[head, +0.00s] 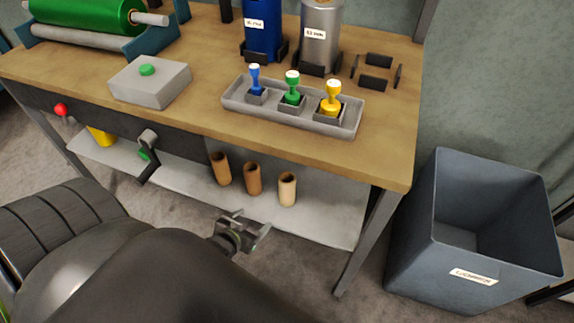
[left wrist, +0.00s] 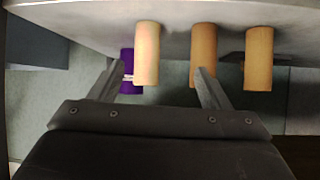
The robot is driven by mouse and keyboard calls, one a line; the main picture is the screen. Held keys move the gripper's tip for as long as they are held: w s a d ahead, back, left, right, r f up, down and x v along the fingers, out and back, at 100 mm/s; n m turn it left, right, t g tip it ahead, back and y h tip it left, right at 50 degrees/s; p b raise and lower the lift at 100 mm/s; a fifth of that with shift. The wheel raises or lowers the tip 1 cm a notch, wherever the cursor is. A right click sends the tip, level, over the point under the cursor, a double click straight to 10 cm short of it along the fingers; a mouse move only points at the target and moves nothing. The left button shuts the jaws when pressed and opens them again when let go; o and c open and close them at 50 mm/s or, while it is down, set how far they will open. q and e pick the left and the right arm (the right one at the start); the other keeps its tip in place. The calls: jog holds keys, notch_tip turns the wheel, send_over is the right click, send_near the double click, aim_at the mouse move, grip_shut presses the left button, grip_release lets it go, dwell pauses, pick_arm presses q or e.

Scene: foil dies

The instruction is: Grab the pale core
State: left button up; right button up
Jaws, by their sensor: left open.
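The pale core (head: 288,188) is a light tan tube standing upright at the right end of a row of three on the low shelf. Two browner cores, the middle one (head: 253,179) and the left one (head: 221,168), stand beside it. My left gripper (head: 247,228) is open and empty, in front of the shelf, apart from the cores. In the left wrist view the pale core (left wrist: 147,53) shows between the two fingers, nearer the left one. The middle core (left wrist: 203,50) is partly covered by the right finger. My right gripper is not in view.
The wooden bench top (head: 200,115) overhangs the shelf (head: 320,222). A bench leg (head: 368,240) and a grey bin (head: 465,270) stand at the right. A tray (head: 345,128) with coloured-handled dies is on the bench. A purple thing (left wrist: 127,82) shows behind the pale core.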

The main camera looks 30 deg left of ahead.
pick_arm(q)
notch_tip(320, 180, up, 4)
jog(key=w+d+t+b, duration=0.1)
jog(key=t+b, duration=0.1)
jog(key=b, duration=0.4)
send_near(283, 185)
jog(key=shift+t, duration=0.3)
jog(key=x, duration=0.6)
jog(key=shift+a+f, duration=0.15)
jog(key=shift+f, duration=0.1)
jog(key=b+x, duration=0.1)
jog(key=x, duration=0.4)
jog(key=shift+w+f, duration=0.1)
jog(key=shift+w, duration=0.1)
jog(key=shift+w+f+b, duration=0.15)
jog(key=shift+w+b, duration=0.15)
jog(key=shift+w, duration=0.2)
jog(key=c, duration=1.3)
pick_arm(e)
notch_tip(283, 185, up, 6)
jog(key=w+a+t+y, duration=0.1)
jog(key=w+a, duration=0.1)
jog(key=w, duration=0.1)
